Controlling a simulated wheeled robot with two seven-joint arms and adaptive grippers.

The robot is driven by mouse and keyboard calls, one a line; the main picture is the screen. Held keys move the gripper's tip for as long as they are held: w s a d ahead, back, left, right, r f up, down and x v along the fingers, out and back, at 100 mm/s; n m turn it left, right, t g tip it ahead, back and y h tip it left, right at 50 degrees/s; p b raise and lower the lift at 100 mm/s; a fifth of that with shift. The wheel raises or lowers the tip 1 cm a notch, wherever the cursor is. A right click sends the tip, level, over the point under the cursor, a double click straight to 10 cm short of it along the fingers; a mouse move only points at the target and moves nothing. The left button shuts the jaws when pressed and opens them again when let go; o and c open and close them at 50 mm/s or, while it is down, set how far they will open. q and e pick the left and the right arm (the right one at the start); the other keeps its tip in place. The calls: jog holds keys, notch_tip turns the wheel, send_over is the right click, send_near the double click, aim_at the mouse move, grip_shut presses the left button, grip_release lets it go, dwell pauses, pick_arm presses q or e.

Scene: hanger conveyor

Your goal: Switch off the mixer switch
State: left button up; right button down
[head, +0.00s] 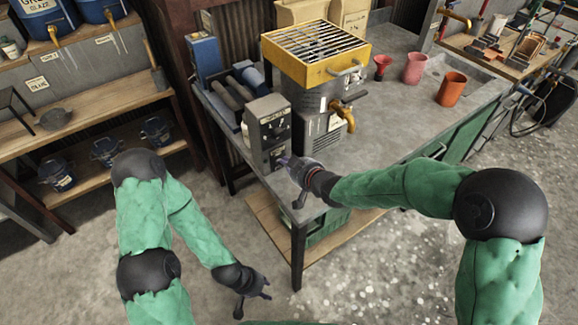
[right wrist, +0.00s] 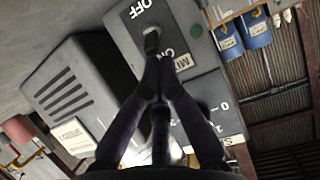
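The mixer switch box (head: 267,130) is a grey control box at the near left corner of the metal table. In the right wrist view its panel (right wrist: 125,35) carries OFF and ON labels, with a small switch lever (right wrist: 152,40) between them. My right gripper (head: 284,160) is in front of the box's lower face. In the right wrist view its dark fingers (right wrist: 155,62) come together at the tips, right at the lever; whether they touch it I cannot tell. My left gripper (head: 254,304) is open and empty, low over the floor, away from the table.
A yellow-topped mixer with a grille (head: 315,52) and a tap (head: 343,112) stands beside the box. Shelves (head: 90,120) stand at left.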

jog(key=shift+a+f, duration=0.2)
jog(key=shift+f, duration=0.25)
jog(key=shift+s+d+f, duration=0.1)
jog(key=shift+s+d, duration=0.1)
jog(key=shift+s, duration=0.2)
jog(key=shift+p+v, duration=0.35)
jog(key=shift+v, duration=0.45)
jog(key=v, duration=0.3)
jog(key=shift+d+f+p, duration=0.15)
jog(key=shift+d+p, duration=0.15)
jog(key=shift+p, duration=0.05)
